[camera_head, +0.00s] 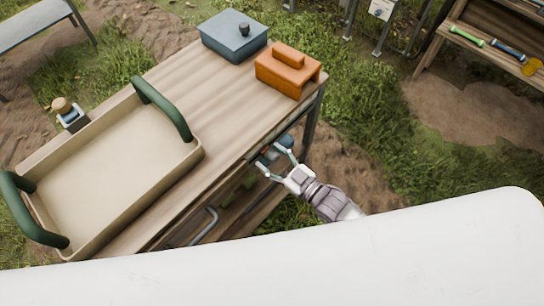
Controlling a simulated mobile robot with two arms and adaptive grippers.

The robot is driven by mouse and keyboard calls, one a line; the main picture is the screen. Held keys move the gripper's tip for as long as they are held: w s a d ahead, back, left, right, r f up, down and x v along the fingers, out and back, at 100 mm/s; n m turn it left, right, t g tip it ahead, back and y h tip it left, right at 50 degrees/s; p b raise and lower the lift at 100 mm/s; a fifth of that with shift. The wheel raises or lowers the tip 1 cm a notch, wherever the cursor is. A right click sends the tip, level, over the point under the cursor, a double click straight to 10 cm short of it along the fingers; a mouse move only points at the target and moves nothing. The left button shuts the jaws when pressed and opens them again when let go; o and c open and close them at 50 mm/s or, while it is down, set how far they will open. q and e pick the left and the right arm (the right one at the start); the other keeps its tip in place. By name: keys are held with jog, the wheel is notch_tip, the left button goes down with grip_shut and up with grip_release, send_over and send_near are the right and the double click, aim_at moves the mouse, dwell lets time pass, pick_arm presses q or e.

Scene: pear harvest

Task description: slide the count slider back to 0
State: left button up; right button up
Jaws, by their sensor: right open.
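My right gripper (271,160) is open at the table's front edge, near its right corner. A small blue-teal part (284,141) shows at that edge beside the fingertips. It may be the count slider, but it is partly hidden by the fingers, and no scale or numbers can be read. I cannot tell whether the fingers touch it.
A tool shelf (480,55) stands at the upper right.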

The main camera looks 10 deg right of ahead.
jog(key=v, duration=1.2)
